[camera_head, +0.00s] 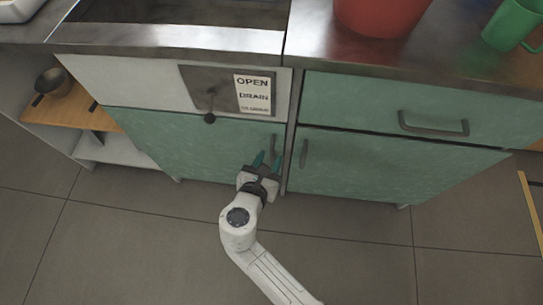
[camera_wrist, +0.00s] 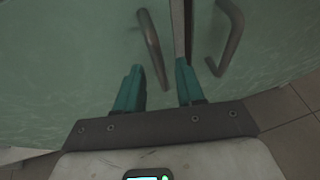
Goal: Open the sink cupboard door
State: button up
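The sink cupboard door (camera_head: 185,145) is a green panel under the sink, and it looks shut. Its grey bar handle (camera_head: 273,147) stands upright near its right edge. My gripper (camera_head: 267,158) is in front of this door, close to the handle, with its teal fingers apart. In the wrist view the handle (camera_wrist: 151,45) appears between the open fingers (camera_wrist: 158,68). The fingers do not close on it, and I cannot tell whether either one touches it. The door (camera_wrist: 65,60) fills the left of that view.
A neighbouring green door (camera_head: 375,165) has its own upright handle (camera_head: 303,153) just right of the gap. A drawer (camera_head: 390,105) is above it. A drain lever knob (camera_head: 209,118) sticks out beside the "OPEN DRAIN" sign (camera_head: 254,93). Floor tiles (camera_head: 130,235) in front are clear.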

jog(key=shift+x, duration=1.35)
jog(key=shift+c, duration=0.2)
grip_shut()
